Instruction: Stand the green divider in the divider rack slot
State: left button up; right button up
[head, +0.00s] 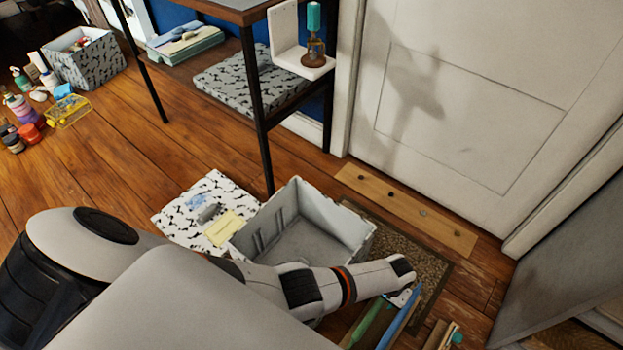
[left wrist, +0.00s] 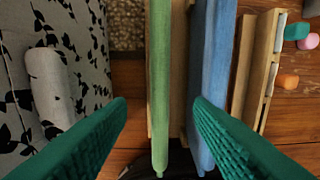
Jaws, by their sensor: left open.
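The green divider (head: 368,325) shows at the bottom of the head view, beside a blue divider (head: 400,318). In the left wrist view the green divider (left wrist: 160,80) is a long thin strip seen edge-on, with pale wood beside it. My left gripper (head: 403,296) is open; its teal fingers (left wrist: 160,108) are spread on either side of the green divider, apart from it in the picture. The right finger overlaps the blue divider (left wrist: 212,65); I cannot tell if they touch. The wood (left wrist: 180,70) between the dividers may be part of the rack; its slots are not clear.
An open grey box (head: 310,240) with ribbed inner walls stands left of the dividers, its patterned lid (head: 185,210) beside it. A brown mat (head: 430,262) lies underneath. A wooden holder (left wrist: 255,75) with coloured pegs is at right. A table leg (head: 262,130) stands behind.

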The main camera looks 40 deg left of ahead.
pick_arm(q)
jog(key=shift+r+p, duration=0.4)
jog(key=shift+r, duration=0.15)
